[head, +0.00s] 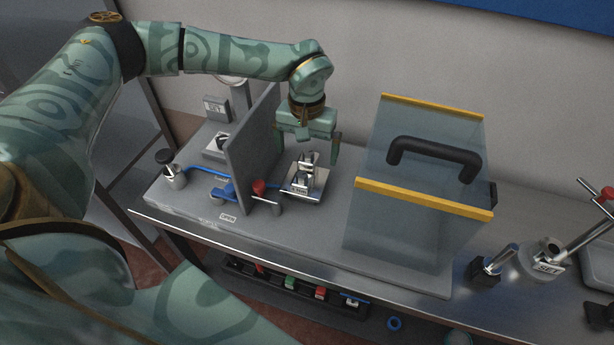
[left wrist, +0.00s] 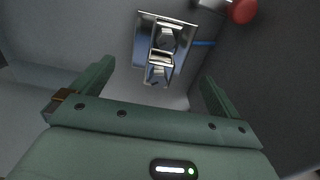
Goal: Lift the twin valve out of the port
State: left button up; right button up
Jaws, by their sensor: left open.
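A shiny metal block with two upright parts, which looks like the twin valve (head: 307,168), sits upright on a square metal plate (head: 317,192) that seems to be the port. It also shows in the left wrist view (left wrist: 160,62), between and beyond the fingertips. My left gripper (head: 314,153) hangs above and slightly behind the valve, pointing down. Its fingers (left wrist: 157,74) are spread wide and hold nothing. How far the valve sits down in the port cannot be told. My right gripper is out of view.
A grey upright panel (head: 254,150) stands close left of the valve. A red-knobbed valve (head: 260,188) and blue tubing (head: 222,191) are near it. A clear cover with yellow edges and a black handle (head: 435,155) stands to the right. Several coloured items lie in a low tray (head: 335,308).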

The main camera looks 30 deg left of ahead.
aim_at(306, 172)
pick_arm(q)
notch_tip(306, 172, down, 3)
jog(key=shift+w+r, duration=0.1)
jog(key=shift+r, duration=0.1)
notch_tip(306, 172, down, 6)
jog(key=shift+a+r+b, duration=0.1)
jog(key=shift+r+b, duration=0.15)
jog(key=shift+b, duration=0.35)
jog(key=shift+r, duration=0.15)
jog(key=c, duration=1.5)
